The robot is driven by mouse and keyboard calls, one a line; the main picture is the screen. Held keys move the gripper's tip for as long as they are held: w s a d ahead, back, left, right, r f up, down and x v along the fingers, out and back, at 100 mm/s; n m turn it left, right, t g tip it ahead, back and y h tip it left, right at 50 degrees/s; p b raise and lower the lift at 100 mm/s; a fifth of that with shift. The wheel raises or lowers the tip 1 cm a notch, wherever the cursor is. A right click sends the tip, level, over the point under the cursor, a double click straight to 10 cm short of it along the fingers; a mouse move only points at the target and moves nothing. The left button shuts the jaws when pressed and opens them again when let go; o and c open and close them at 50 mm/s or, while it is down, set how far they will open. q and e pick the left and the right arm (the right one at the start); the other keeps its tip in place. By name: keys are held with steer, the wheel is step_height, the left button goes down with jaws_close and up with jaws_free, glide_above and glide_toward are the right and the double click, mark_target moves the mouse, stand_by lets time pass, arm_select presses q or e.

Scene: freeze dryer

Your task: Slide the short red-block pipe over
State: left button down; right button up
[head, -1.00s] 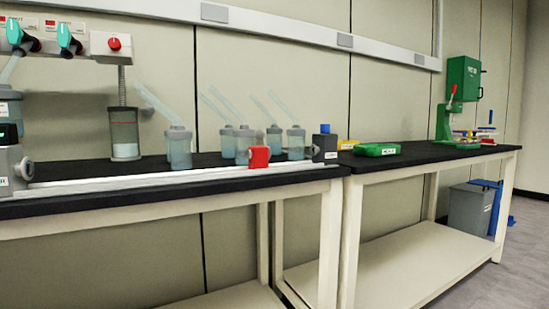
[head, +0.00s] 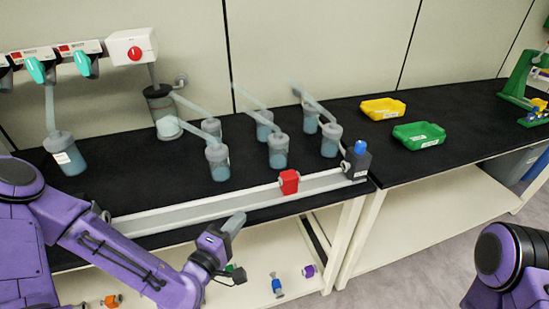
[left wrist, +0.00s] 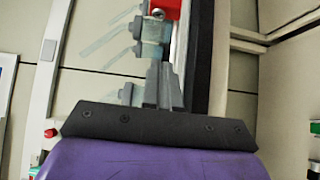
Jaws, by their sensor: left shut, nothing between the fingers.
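The red block (head: 289,182) stands on a long pale rail (head: 240,198) along the front edge of the black bench. It sits right of the rail's middle, left of a dark end block with a blue knob (head: 356,160). A separate short pipe cannot be made out. My left gripper (head: 233,223) is shut and empty, in front of the bench edge, left of the red block and apart from it. In the left wrist view the shut fingers (left wrist: 164,85) point up toward the red block (left wrist: 166,9). My right gripper is out of view.
Several lidded jars with slanting tubes, such as the front jar (head: 217,162), stand behind the rail. A yellow tray (head: 383,108) and a green tray (head: 418,134) lie on the right bench. Small coloured parts, including a blue one (head: 277,286), are on the shelf below.

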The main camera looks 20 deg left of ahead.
mark_target(272, 200)
arm_select(q)
steer(key=w+b, duration=0.1)
steer(key=w, duration=0.2)
steer(key=w+d+b, duration=0.1)
steer(key=w, duration=0.3)
steer(key=w+d+r+b, duration=0.1)
steer(key=w, duration=0.2)
steer(key=shift+w+d, duration=0.15)
steer(key=shift+w+d+f, duration=0.1)
steer(key=shift+w+d, duration=0.25)
steer(key=shift+d, duration=0.2)
steer(key=shift+w+d, duration=0.3)
steer(key=shift+d, duration=0.25)
steer(key=shift+w+d, duration=0.3)
steer(key=shift+d, duration=0.15)
